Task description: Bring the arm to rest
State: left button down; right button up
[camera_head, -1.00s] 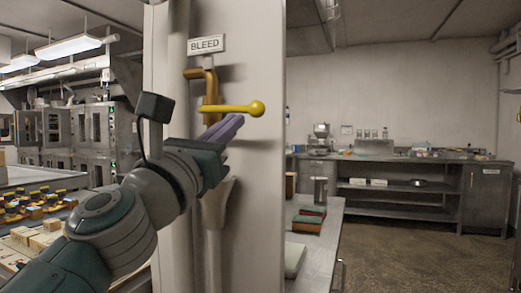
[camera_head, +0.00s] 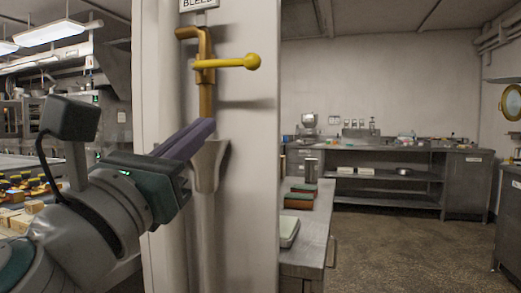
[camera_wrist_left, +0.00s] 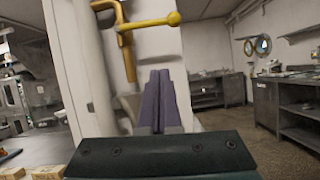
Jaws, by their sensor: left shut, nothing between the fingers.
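My left gripper (camera_head: 208,128) comes in from the left in the head view, its purple fingers together and empty. The fingers point up and right, in front of the pale wall panel, below the yellow valve handle (camera_head: 228,63) and apart from it. The handle sits level on a brass pipe (camera_head: 206,95) under a sign reading BLEED (camera_head: 198,4), partly cut off at the top. In the left wrist view the shut fingers (camera_wrist_left: 160,85) point toward the panel, with the yellow handle (camera_wrist_left: 150,23) above them. My right gripper is not in view.
A grey funnel (camera_head: 208,165) and drain pipe stand on the panel behind the fingers. A side counter (camera_head: 312,228) with red and green boxes is at the right. A steel bench (camera_head: 385,158) stands at the back, with open floor before it.

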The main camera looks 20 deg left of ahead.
pick_arm(q)
jog(key=shift+v, duration=0.8)
jog(key=shift+d+r, duration=0.1)
jog(key=s+d+f+m+g+h+p, duration=0.3)
jog(key=s+d+m+g+p, duration=0.25)
jog(key=m, duration=0.75)
jog(key=s+d+f+m+g+h+p, duration=0.3)
jog(key=s+d+m+g+p, duration=0.3)
jog(key=m, duration=0.7)
jog(key=s+a+f+m+g+y+p, duration=0.3)
jog(key=s+a+m+g+y+p, duration=0.6)
jog(key=s+a, duration=0.35)
notch_tip(320, 180, up, 36)
jog(key=m+t+h+p, duration=0.1)
jog(key=p, duration=3.4)
jog(key=shift+d+h, duration=0.3)
jog(key=shift+d, duration=0.1)
